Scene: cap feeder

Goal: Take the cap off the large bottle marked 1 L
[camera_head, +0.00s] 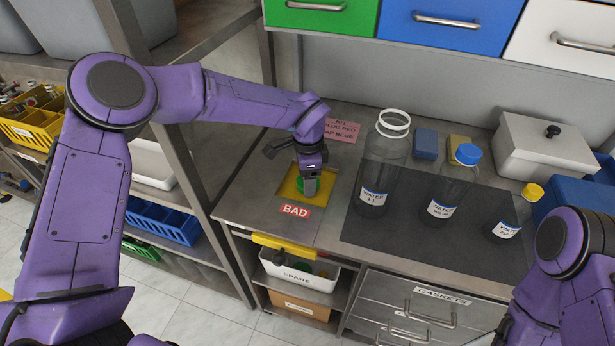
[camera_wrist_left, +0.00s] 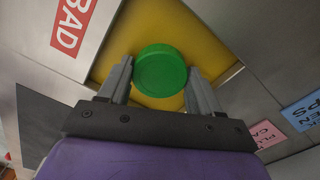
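The large bottle (camera_head: 383,160) marked "WATER 1 L" stands upright on the dark mat, with no cap on its white-rimmed open neck (camera_head: 394,121). A green cap (camera_wrist_left: 161,71) is between the fingers of my left gripper (camera_wrist_left: 161,72), over the yellow tray marked BAD. The fingers stand close on both sides of the cap; I cannot tell whether they press on it. In the head view, the left gripper (camera_head: 309,186) points down at the yellow tray (camera_head: 292,199), left of the bottle, and partly hides the green cap (camera_head: 299,184). My right gripper is out of view.
A blue-capped bottle (camera_head: 455,185) and a yellow-capped bottle (camera_head: 511,215) stand right of the large bottle on the mat (camera_head: 400,237). Blue (camera_head: 425,143) and yellow blocks (camera_head: 458,143) lie behind. A lidded metal box (camera_head: 545,160) is at the back right. Drawers hang above.

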